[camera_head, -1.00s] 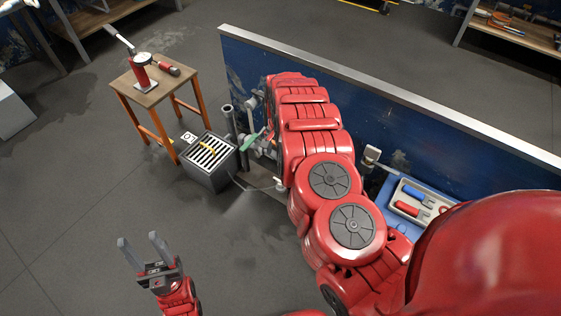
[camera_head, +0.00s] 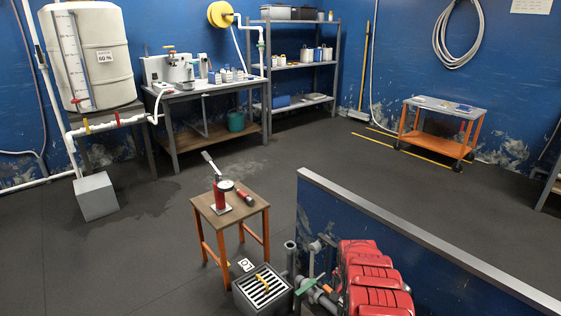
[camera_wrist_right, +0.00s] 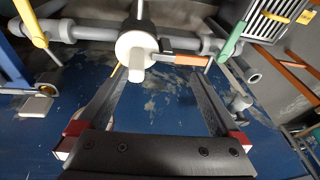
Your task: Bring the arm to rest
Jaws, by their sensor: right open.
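My right arm (camera_head: 375,280) shows as red links at the lower right in the head view, beside the blue low wall. Its gripper is out of sight there. In the wrist view my right gripper (camera_wrist_right: 157,85) is open, with its two dark fingers apart and nothing held between them. A white round fitting with a stub (camera_wrist_right: 137,52) on a grey pipe shows just beyond the fingertips. I cannot tell how far it is from them. My left gripper is not in view.
The blue low wall (camera_head: 400,236) runs beside my right arm. Grey pipes with a green handle (camera_head: 306,286) and a slatted drain box (camera_head: 262,291) are close by. A small wooden table (camera_head: 234,216) bears a red pump-like tool (camera_head: 220,192). Open floor (camera_head: 150,255) lies left.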

